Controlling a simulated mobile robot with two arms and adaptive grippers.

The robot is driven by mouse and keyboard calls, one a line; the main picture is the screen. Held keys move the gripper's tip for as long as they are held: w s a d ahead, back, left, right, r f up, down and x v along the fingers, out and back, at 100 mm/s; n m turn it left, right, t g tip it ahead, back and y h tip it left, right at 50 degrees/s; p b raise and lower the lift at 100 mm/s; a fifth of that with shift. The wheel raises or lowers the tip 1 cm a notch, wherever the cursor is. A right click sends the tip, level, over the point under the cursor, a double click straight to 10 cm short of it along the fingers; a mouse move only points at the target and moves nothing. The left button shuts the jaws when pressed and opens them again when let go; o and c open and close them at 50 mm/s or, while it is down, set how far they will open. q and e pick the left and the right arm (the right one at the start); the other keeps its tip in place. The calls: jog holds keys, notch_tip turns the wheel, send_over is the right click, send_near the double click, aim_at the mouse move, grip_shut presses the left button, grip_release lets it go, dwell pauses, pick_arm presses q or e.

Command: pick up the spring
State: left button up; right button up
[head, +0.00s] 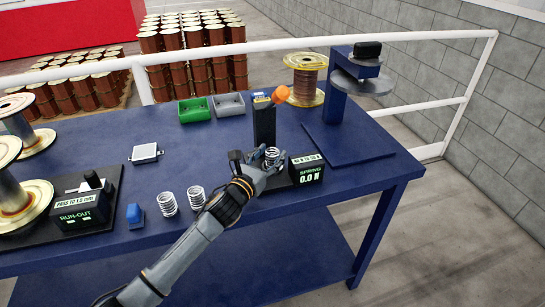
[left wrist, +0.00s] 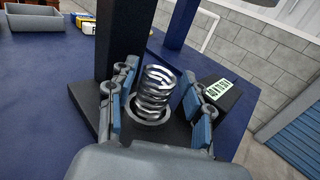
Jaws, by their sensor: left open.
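A silver coil spring (left wrist: 155,92) stands upright on the round seat of the black spring tester (head: 309,174). It also shows in the head view (head: 272,154), partly hidden by my gripper. My left gripper (head: 258,160) is open, with one finger on each side of the spring in the left wrist view (left wrist: 157,100). I cannot tell whether the fingers touch it. Two more springs stand on the blue table in the head view, one on the left (head: 168,204) and one nearer my arm (head: 196,198). The tester's display reads 0.0 N. My right gripper is not in view.
A green bin (head: 194,110) and a grey bin (head: 229,105) stand at the back. A blue block (head: 135,215), a run-out gauge (head: 80,217) and a blue press (head: 340,105) are around.

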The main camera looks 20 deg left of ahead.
pick_arm(q)
jog(key=shift+w+d, duration=0.2)
jog(key=shift+w, duration=0.7)
jog(key=c, duration=1)
jog(key=shift+o, duration=0.2)
